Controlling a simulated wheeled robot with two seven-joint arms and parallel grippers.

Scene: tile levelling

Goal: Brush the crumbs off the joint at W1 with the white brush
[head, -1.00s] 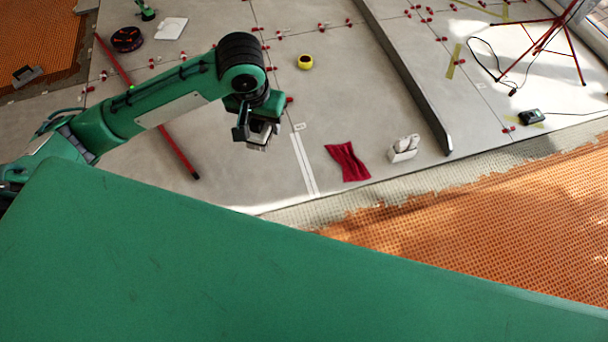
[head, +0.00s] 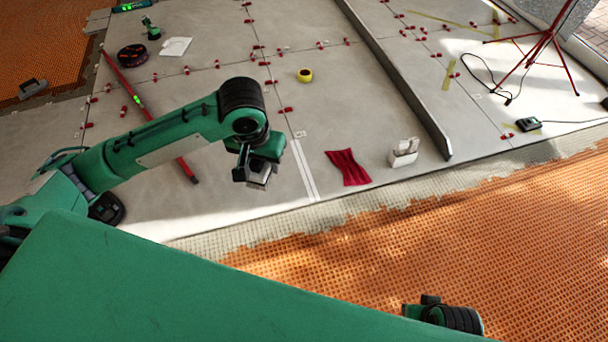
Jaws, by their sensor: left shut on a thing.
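My left gripper (head: 257,170) hangs over the grey tiles, shut on a pale block-like thing (head: 260,183), apparently the white brush. Its bristles cannot be made out clearly. Just right of the gripper, two parallel white strips (head: 304,170) run along the tiles to the near edge, with a small white tag (head: 300,134) at their far end. The tag's lettering is too small to read, and no crumbs can be made out. Whether the brush touches the floor cannot be told. A green and black part of my right arm shows at the bottom; its gripper is not in view.
A red cloth (head: 348,167) and a white holder (head: 404,152) lie right of the strips. A red tripod (head: 535,50) stands at the right.

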